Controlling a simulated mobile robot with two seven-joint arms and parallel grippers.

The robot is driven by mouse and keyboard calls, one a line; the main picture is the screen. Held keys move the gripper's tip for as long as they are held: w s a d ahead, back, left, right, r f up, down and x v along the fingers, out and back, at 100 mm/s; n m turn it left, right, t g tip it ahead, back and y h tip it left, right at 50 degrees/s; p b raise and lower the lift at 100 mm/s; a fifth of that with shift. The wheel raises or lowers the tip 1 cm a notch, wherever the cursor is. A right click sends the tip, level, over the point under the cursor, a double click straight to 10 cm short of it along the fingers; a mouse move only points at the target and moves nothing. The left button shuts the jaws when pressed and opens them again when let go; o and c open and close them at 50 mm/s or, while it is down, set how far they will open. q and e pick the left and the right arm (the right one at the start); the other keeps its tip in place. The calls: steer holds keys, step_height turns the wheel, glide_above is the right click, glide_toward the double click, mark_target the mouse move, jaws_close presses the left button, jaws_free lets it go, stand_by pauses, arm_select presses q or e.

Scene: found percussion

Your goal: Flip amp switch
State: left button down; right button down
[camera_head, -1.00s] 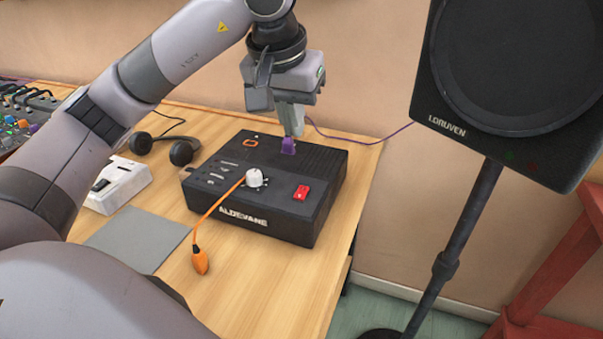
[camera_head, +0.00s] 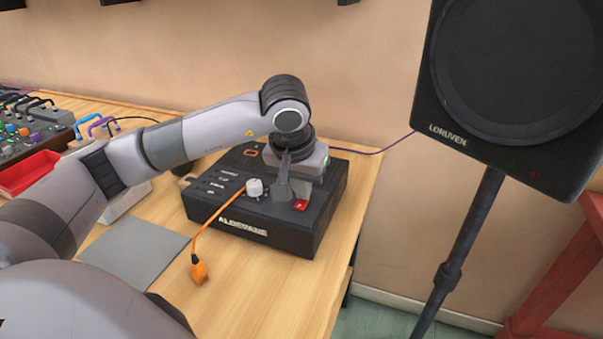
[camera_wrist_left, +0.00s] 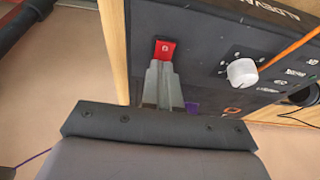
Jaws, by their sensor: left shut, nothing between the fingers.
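The amp (camera_head: 240,222) is a black box marked ALDEVANE on the wooden table. The gripper points down over the amp, shut and empty. In the left wrist view the closed fingertips (camera_wrist_left: 160,65) lie right at the edge of the red switch (camera_wrist_left: 165,49). I cannot tell whether they touch it. A white knob (camera_head: 254,187) stands left of the gripper and also shows in the left wrist view (camera_wrist_left: 242,73).
An orange cable (camera_head: 217,212) leaves the amp and ends in an orange plug (camera_head: 199,271) on the table. A purple plug (camera_wrist_left: 192,108) is in the amp's top. A grey mat (camera_head: 135,252) lies left. A black speaker (camera_head: 515,85) on a stand is at right.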

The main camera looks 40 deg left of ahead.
arm_select(q)
steer(key=shift+f, duration=0.1)
steer(key=shift+f+b, duration=0.2)
steer(key=shift+b, duration=0.15)
steer(key=shift+s+f, duration=0.1)
steer(key=shift+f, duration=0.05)
steer(key=shift+s+d, duration=0.1)
steer(key=shift+s, duration=0.05)
steer(key=shift+s+d, duration=0.15)
steer(key=shift+s, duration=0.4)
